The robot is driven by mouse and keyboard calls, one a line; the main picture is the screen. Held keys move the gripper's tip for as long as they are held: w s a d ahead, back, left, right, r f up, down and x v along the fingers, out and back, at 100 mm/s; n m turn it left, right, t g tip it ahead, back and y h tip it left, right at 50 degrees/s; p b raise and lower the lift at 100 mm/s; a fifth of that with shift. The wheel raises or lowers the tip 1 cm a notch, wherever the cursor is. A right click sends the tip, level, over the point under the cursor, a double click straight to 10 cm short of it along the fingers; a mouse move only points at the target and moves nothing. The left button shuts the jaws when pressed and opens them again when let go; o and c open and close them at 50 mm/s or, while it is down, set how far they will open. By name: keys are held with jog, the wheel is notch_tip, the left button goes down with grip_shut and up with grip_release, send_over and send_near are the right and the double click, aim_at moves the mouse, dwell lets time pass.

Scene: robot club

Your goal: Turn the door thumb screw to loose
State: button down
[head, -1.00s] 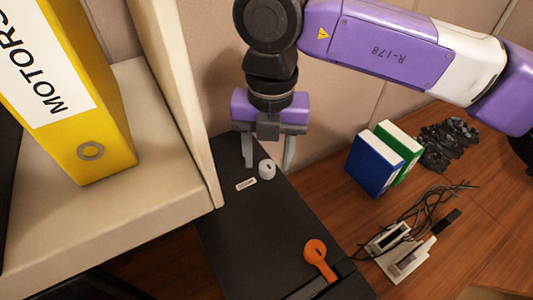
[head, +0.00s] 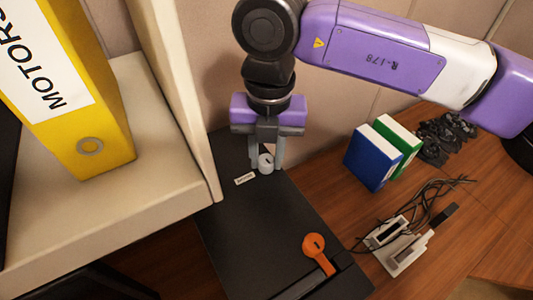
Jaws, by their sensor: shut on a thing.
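The door thumb screw is a small light grey knob (head: 266,165) with a dark mark on its top. It stands on the top face of a black box (head: 235,225), beside a small white label (head: 244,179) whose text is too small to read. My gripper (head: 267,162) points down over the knob, with one finger on each side, and is shut on it. The lower finger ends are partly hidden by the knob.
An orange lever (head: 315,247) sits near the box's front edge. A cream shelf (head: 165,180) with a yellow binder (head: 80,110) stands close on the left.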

jog(key=shift+f, duration=0.1)
jog(key=n+b, duration=0.3)
jog(key=b, duration=0.1)
jog(key=shift+f+n+b, duration=0.1)
jog(key=shift+n+b, duration=0.2)
jog(key=shift+n, duration=0.1)
jog(key=n+b, duration=0.3)
jog(key=n, duration=0.1)
jog(key=shift+a, duration=0.1)
jog(key=n+b, duration=0.2)
jog(key=n, duration=0.3)
jog(key=shift+r, duration=0.2)
jog(key=n, duration=0.4)
jog(key=shift+r+n+b, duration=0.1)
jog(key=shift+n+b, duration=0.2)
jog(key=shift+n, duration=0.1)
jog(key=c, duration=1.1)
grip_release()
